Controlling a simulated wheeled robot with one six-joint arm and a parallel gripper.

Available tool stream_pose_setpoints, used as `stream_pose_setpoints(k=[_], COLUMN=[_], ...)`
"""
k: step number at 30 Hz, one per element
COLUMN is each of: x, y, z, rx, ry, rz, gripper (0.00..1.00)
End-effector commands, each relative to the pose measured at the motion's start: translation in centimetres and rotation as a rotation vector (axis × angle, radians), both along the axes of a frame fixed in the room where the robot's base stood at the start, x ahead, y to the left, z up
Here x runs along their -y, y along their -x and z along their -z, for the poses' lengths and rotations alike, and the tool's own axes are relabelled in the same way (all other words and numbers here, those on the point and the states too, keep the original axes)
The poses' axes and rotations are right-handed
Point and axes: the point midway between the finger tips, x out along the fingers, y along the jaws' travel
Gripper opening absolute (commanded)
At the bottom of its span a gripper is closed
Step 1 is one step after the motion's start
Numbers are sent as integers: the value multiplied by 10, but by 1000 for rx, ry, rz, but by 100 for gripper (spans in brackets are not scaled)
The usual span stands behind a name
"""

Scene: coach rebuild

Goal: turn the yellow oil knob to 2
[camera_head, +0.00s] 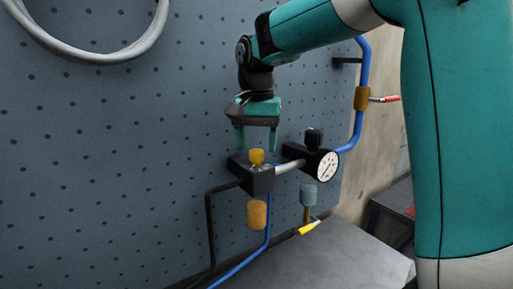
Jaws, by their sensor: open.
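The yellow oil knob (257,156) sits on top of a black block (260,181) fixed to the pegboard. Any numbers or marks around the knob are too small to read. A yellow-orange bowl (257,214) hangs under the same block. My gripper (257,148) points down from above with its two fingers spread, one to each side of the knob in the picture. The fingertips appear just above or level with the knob's top. I cannot tell whether they touch it.
To the right, a silver pipe joins the block to a black regulator with a black knob (314,138) and a round gauge (328,166). A grey-blue bowl (308,195) hangs below. Blue hose (362,75) and a red-handled valve (385,99) are farther right. A grey surface (340,255) lies below.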

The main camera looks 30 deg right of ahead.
Motion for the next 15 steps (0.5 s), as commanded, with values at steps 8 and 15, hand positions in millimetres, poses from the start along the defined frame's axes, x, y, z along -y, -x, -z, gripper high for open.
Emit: stream_pose_setpoints(k=[8,15], x=[0,0], y=[0,0], z=[20,20], rx=[0,0], ry=[0,0], rz=[-1,-1], gripper=[61,61])
